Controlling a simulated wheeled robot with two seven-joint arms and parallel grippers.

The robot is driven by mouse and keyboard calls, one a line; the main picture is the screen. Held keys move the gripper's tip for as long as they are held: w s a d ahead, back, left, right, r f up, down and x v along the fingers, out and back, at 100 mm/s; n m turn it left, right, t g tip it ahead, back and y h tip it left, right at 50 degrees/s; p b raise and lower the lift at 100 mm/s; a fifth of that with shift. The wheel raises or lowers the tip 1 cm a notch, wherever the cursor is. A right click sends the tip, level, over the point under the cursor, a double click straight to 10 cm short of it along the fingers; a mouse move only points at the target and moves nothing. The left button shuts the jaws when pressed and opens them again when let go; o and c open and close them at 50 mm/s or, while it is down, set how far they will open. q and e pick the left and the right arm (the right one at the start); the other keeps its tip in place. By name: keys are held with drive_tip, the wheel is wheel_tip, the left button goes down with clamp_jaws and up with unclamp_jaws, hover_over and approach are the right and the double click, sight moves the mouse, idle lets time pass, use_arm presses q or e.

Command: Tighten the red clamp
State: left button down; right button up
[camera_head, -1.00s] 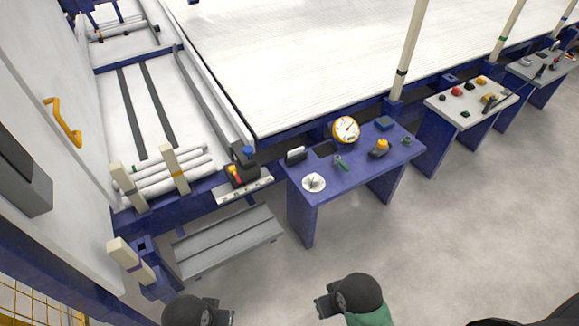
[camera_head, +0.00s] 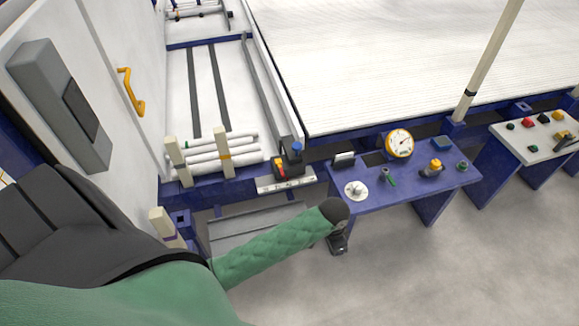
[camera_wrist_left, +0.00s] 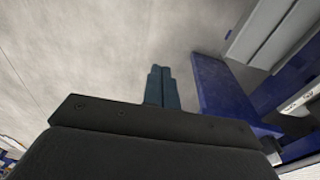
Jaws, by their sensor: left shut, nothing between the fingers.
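A dark clamp-like fixture (camera_head: 291,162) with a blue knob on top and a small red and yellow part on its front sits on the blue frame rail, at the right end of the white pipes, in the head view. I take it for the red clamp. My left gripper (camera_head: 339,247) hangs low in front of the blue control table, below and to the right of the fixture and apart from it. In the left wrist view its two dark fingers (camera_wrist_left: 161,86) are together and empty, over grey floor. My right gripper is not in view.
A blue control table (camera_head: 400,190) with a yellow gauge (camera_head: 399,143) and several knobs stands right of the fixture. White pipes (camera_head: 225,157) lie behind pale posts. A grey step (camera_head: 235,232) sits below.

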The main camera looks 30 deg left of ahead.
sight(280, 168)
use_arm(q)
drive_tip(key=w+a+r+g+y, duration=0.15)
drive_tip(key=w+a+r, duration=0.35)
drive_tip(key=w+a, duration=0.8)
drive_tip(key=w+a+r+g+y, duration=0.15)
drive_tip(key=w+a+r, duration=0.25)
drive_tip(key=w+a, duration=0.85)
drive_tip(key=s+a+f+p, duration=0.3)
drive_tip(key=s+a+f, duration=0.2)
drive_tip(key=f, duration=0.4)
drive_tip(key=shift+t+p, duration=0.35)
drive_tip(key=shift+t, duration=0.05)
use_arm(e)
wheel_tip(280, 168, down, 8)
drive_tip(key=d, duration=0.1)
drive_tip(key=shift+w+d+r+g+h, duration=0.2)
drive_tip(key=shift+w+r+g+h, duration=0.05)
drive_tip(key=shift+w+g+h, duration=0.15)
use_arm(q)
drive_tip(key=shift+a+f, duration=0.1)
drive_tip(key=shift+f, duration=0.1)
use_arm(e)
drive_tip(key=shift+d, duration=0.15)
